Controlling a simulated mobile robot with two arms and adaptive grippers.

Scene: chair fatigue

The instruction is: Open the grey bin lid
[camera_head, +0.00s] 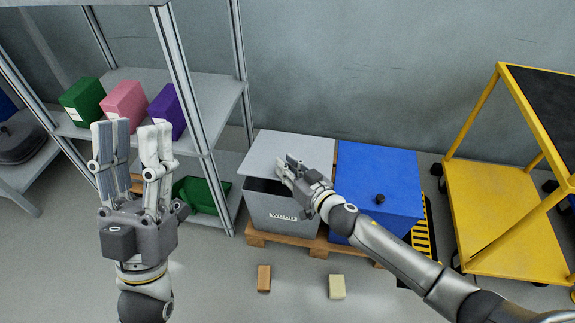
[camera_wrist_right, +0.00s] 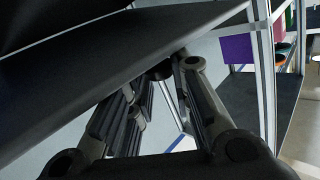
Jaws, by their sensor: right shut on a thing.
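The grey bin (camera_head: 272,212) stands on a wooden pallet, with a white label on its front. Its grey lid (camera_head: 285,148) is tilted, its front raised, with a dark gap between lid and bin at the front left. My right gripper (camera_head: 284,168) is at the front part of the lid. In the right wrist view the lid (camera_wrist_right: 110,60) slants across the upper left, and the fingers (camera_wrist_right: 163,85) close around a small dark piece that looks like the lid's knob. The fingers partly hide it. My left gripper (camera_head: 134,130) is open and empty, fingers upright, in front of the shelf.
A blue bin (camera_head: 380,178) with a black knob stands right beside the grey one. A yellow cart (camera_head: 490,200) is at the right. A metal shelf (camera_head: 215,100) holds green, pink and purple boxes at the left. Two small blocks (camera_head: 264,278) (camera_head: 337,287) lie on the floor in front.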

